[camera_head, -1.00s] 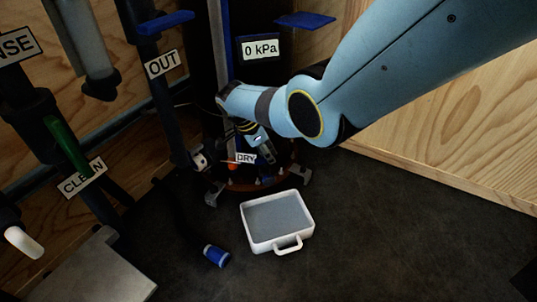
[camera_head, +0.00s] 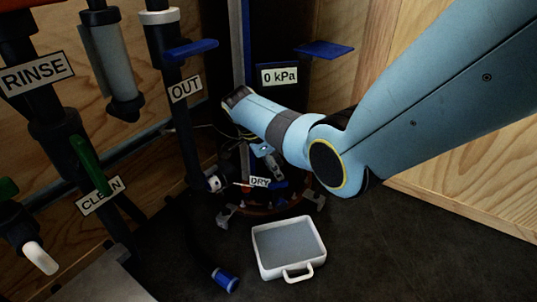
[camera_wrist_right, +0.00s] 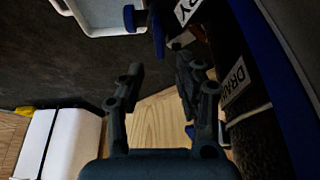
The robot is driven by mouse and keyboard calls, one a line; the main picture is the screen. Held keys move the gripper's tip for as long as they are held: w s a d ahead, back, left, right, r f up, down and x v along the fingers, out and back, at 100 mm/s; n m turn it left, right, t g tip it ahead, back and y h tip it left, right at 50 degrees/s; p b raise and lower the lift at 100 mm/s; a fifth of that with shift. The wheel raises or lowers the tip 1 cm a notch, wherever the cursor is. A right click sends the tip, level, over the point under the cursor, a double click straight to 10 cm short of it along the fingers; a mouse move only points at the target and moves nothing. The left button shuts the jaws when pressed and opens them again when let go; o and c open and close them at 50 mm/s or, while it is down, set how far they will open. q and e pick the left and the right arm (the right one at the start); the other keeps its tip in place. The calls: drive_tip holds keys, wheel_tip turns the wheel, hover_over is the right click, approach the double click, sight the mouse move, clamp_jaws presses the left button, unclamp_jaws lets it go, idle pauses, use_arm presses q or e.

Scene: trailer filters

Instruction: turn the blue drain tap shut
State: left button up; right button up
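A small blue tap handle (camera_head: 279,185), which I take to be the drain tap, sits low on the dark vessel, just right of the DRY label (camera_head: 260,182). In the right wrist view a blue piece (camera_wrist_right: 158,35) shows beside the DRY label, and a DRAIN label (camera_wrist_right: 235,80) is at the right. My right gripper (camera_head: 268,158) points down just above the DRY label, partly hidden by its own wrist. In the wrist view its fingers (camera_wrist_right: 160,68) are apart with nothing between them. I cannot tell whether the tap is turned. My left gripper is not in view.
A white tray (camera_head: 322,262) stands on the dark floor before the vessel. A blue-ended hose (camera_head: 226,280) lies left of it. Blue handles (camera_head: 190,48) (camera_head: 324,49) stick out higher up. Pipes with RINSE (camera_head: 38,73) and CLEAN labels are at left. Floor at right is clear.

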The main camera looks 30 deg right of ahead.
drive_tip(key=s+v, duration=0.1)
drive_tip(key=v, duration=0.5)
drive_tip(key=shift+w+r, duration=0.25)
drive_tip(key=shift+w, duration=0.25)
drive_tip(key=shift+a, duration=0.1)
